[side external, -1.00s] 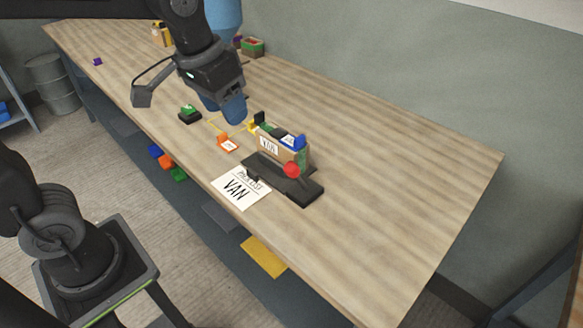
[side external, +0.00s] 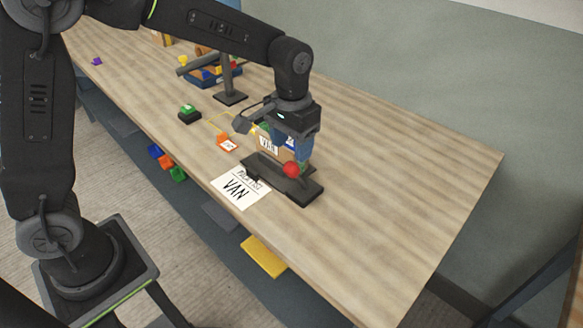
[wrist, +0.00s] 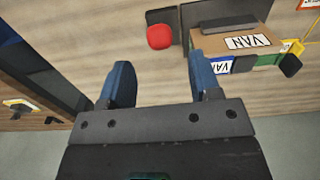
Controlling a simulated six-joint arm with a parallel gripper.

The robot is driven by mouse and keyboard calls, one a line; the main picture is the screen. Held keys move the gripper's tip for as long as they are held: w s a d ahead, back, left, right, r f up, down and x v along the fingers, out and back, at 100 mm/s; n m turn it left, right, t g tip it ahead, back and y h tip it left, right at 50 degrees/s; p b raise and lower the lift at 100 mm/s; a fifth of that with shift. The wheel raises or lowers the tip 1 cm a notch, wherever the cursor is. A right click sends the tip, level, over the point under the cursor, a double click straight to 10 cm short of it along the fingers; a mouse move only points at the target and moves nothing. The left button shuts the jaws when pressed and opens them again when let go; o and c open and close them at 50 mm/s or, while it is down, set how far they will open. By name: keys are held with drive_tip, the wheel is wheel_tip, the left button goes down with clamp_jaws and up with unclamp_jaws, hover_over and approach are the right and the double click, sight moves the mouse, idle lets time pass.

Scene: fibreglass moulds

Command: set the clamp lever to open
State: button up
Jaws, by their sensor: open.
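The clamp lever's red knob (side external: 291,169) sits at the near right part of the dark clamp base (side external: 308,195). In the wrist view the knob (wrist: 159,37) lies ahead of the fingers, left of a dark clamp plate (wrist: 216,12). A cardboard box (side external: 267,147) labelled VAN stands in the clamp; it also shows in the wrist view (wrist: 207,43). My gripper (side external: 291,152) is over the clamp, by the box end and knob. Its blue fingers (wrist: 160,60) are open and empty, apart from the knob in the wrist view. The lever arm is mostly hidden.
An orange labelled piece (side external: 227,144) and a black-green piece (side external: 189,113) sit farther back. A stand (side external: 230,80) and a blue tray (side external: 205,80) are behind. The right table area (side external: 400,170) is clear.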

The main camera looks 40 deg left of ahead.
sight(292, 162)
wheel_tip(292, 162, down, 7)
drive_tip(key=shift+r, duration=0.1)
drive_tip(key=shift+c, duration=0.4)
clamp_jaws()
idle(0.4)
